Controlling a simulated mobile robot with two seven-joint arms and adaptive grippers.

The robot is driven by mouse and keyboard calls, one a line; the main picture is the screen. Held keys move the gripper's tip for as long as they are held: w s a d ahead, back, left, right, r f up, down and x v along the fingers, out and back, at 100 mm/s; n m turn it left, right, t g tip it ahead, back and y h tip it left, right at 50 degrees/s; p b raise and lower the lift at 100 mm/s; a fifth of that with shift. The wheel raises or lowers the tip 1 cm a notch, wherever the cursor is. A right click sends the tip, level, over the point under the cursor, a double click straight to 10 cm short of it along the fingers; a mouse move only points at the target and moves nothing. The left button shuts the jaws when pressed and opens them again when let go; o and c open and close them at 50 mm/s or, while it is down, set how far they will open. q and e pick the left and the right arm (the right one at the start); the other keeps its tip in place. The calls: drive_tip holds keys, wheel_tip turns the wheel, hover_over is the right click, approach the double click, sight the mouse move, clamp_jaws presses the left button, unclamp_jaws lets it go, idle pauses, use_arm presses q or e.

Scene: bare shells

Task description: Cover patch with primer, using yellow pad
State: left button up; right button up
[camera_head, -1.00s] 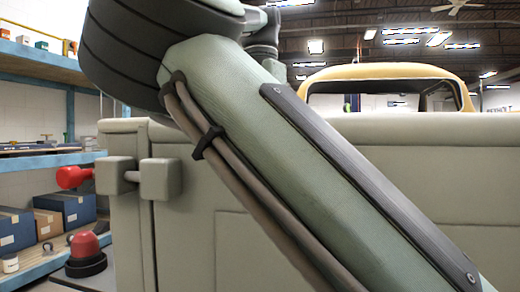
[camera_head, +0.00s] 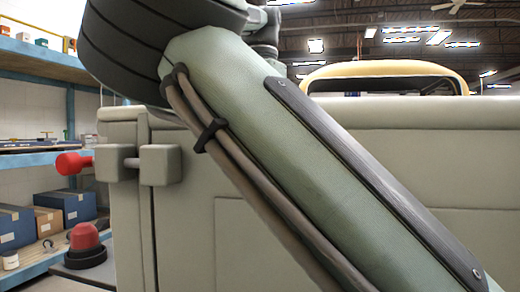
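I see no yellow pad, primer or patch in the head view. A large pale grey-green panelled body (camera_head: 420,135) fills the middle and right, with a flat top edge and recessed panel lines. A green arm link of mine, with a dark strip and cables, crosses it diagonally and hides much of its face. Neither gripper is in view.
Blocky grey-green fittings (camera_head: 160,165) stick out at the body's left corner. A red-ended piece (camera_head: 72,163) is beside them. A red dome on a black base (camera_head: 86,243) stands below. Shelves with boxes (camera_head: 68,206) line the left. A yellow vehicle roof (camera_head: 385,69) shows behind.

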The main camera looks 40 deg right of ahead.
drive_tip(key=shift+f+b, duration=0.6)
drive_tip(key=shift+b, duration=0.1)
idle(2.0)
